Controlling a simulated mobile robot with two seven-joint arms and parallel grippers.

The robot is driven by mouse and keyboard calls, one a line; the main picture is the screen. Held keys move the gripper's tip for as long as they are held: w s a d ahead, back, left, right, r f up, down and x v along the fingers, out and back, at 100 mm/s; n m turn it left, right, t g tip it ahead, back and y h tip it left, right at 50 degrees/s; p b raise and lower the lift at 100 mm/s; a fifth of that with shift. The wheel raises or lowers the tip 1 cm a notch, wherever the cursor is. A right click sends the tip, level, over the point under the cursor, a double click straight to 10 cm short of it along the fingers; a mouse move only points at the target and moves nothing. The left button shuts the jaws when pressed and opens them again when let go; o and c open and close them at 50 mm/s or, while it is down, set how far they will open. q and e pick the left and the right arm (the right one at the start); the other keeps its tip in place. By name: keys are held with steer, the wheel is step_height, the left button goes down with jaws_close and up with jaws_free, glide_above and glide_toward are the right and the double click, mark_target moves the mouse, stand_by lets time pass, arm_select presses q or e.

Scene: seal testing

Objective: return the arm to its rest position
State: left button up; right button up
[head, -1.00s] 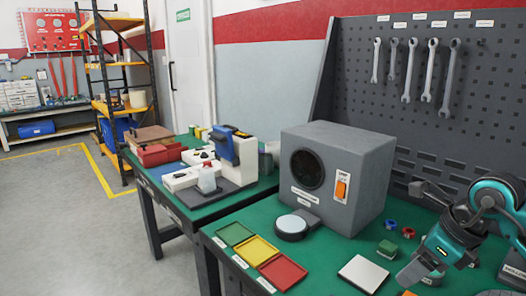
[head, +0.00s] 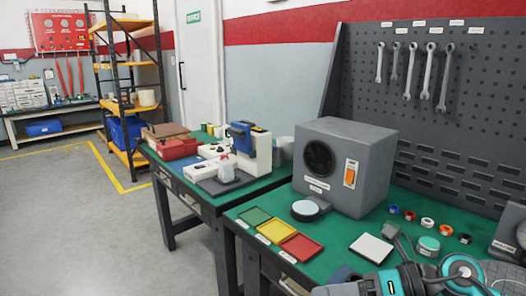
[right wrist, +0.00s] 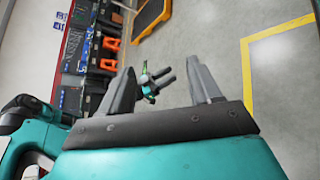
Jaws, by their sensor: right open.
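My right arm (head: 460,272) is folded low at the bottom right of the head view, partly cut off by the frame edge. My right gripper's fingers (right wrist: 160,68) stand wide apart in the right wrist view, with nothing between them. Beyond them is grey floor. A small teal and grey part (right wrist: 152,88), which looks like my left gripper, shows far off between the fingers; its jaws are too small to read. My left arm does not show in the head view.
The green workbench (head: 345,240) holds a grey box (head: 370,185), coloured trays (head: 278,232), a white plate (head: 371,248) and several small rings (head: 427,223) near my right arm. A pegboard (head: 470,120) stands behind. Open floor (head: 70,230) lies left.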

arm_select(q)
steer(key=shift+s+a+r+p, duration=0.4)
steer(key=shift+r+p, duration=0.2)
steer(key=shift+p, duration=0.5)
arm_select(e)
steer(key=s+d+f+n+t+h, duration=0.2)
steer(key=s+f+n+h, duration=0.2)
steer(key=f+n, duration=0.3)
steer(key=s+d+f+n+t+h, duration=0.2)
steer(key=f+n, duration=0.5)
steer(key=n, duration=0.8)
steer(key=s+d+f+n+t+h, duration=0.2)
steer(key=s+f+n+h, duration=0.3)
steer(key=n, duration=0.5)
step_height(320, 180, down, 3)
steer(key=shift+s+r+n+t+h, duration=0.15)
steer(key=shift+s+n+t+h, duration=0.2)
steer(key=shift+t, duration=0.55)
